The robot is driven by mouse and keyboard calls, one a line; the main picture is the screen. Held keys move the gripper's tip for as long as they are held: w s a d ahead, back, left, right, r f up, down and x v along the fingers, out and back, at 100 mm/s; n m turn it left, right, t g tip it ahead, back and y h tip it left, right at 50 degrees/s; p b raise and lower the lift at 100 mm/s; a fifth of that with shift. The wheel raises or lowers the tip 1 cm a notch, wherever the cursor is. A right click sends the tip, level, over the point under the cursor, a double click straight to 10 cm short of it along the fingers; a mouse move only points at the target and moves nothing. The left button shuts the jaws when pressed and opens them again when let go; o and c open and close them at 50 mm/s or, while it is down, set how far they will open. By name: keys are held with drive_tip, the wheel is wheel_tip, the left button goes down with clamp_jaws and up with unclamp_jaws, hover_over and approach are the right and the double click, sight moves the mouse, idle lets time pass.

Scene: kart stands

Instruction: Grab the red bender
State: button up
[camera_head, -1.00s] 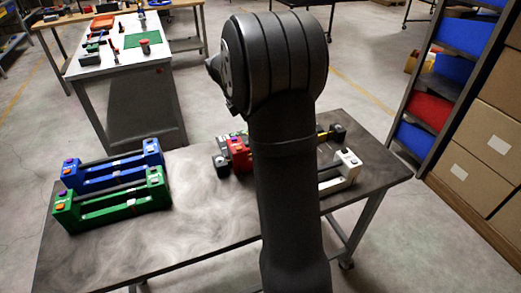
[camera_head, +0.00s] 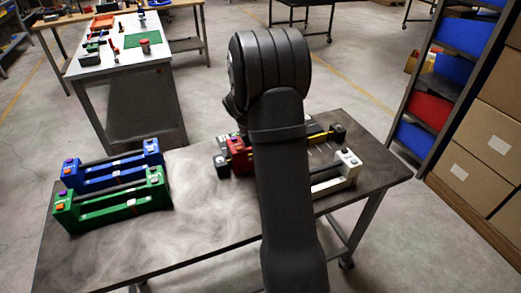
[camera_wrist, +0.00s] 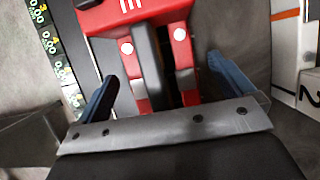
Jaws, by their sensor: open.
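The red bender (camera_head: 239,156) lies on the dark table, partly hidden behind my arm in the head view. In the wrist view the red bender (camera_wrist: 181,50) fills the top middle, with two red arms and a dark bar between them. My gripper (camera_wrist: 160,88) is open, with one blue-grey finger on each side of the red arms. Gaps show between the fingers and the red part. The gripper is hidden behind my arm in the head view.
A white stand (camera_head: 345,166) is close on the right, and it also shows in the wrist view (camera_wrist: 292,45). A display strip (camera_wrist: 50,45) is on the left there. Green (camera_head: 112,203) and blue (camera_head: 112,169) stands sit at the table's left. The table's middle is clear.

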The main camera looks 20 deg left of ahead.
drive_tip(key=shift+r, duration=0.1)
drive_tip(key=c, duration=2.1)
drive_tip(key=shift+c, duration=0.2)
drive_tip(key=shift+r, duration=0.1)
